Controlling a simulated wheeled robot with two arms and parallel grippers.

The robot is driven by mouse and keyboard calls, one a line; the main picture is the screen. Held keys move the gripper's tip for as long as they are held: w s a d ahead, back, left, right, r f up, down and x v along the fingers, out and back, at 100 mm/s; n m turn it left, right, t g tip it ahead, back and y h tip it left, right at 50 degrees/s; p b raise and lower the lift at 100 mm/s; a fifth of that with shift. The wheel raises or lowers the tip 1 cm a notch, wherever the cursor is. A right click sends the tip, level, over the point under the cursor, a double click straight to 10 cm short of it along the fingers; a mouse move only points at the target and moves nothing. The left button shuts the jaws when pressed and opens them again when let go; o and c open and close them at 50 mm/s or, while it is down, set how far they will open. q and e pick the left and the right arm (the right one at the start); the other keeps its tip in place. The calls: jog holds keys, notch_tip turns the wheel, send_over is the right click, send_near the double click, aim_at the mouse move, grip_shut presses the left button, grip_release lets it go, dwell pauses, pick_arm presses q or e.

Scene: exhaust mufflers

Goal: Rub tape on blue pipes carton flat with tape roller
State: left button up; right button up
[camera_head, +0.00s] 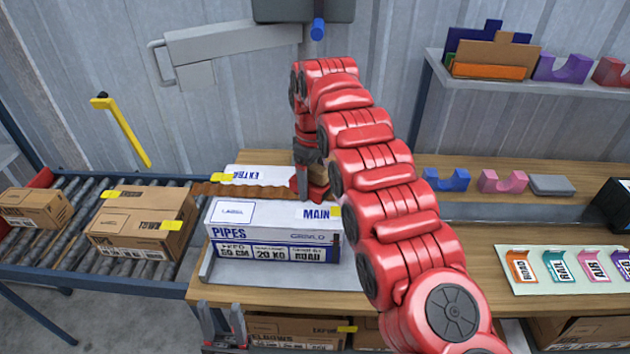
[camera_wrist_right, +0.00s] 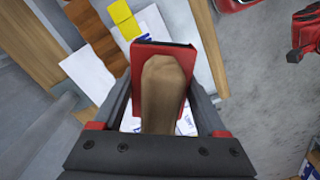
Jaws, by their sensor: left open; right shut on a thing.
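The white pipes carton with blue print (camera_head: 275,229) lies on the bench in the head view. A yellow piece of tape (camera_head: 335,212) shows at its top right edge, beside the word MAIN. My right gripper (camera_head: 312,188) is at the carton's far right and is shut on the tape roller's wooden handle (camera_wrist_right: 163,90). The roller's red head (camera_wrist_right: 155,50) shows in the right wrist view over white, blue-printed surfaces. I cannot tell whether it touches the carton. My left gripper (camera_head: 222,318) is open and empty below the bench's front edge.
A white piece marked EXTRA (camera_head: 258,174) and a brown wavy strip (camera_head: 240,190) lie behind the carton. Brown cartons (camera_head: 143,222) stand on the roller conveyor (camera_head: 60,250) at left. Coloured cradles (camera_head: 447,180) and a label board (camera_head: 575,268) are at right. My right arm hides mid-bench.

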jog(key=shift+s+a, duration=0.1)
jog(key=shift+a, duration=0.2)
jog(key=shift+a+n, duration=0.4)
jog(key=shift+a, duration=0.15)
jog(key=shift+a, duration=0.1)
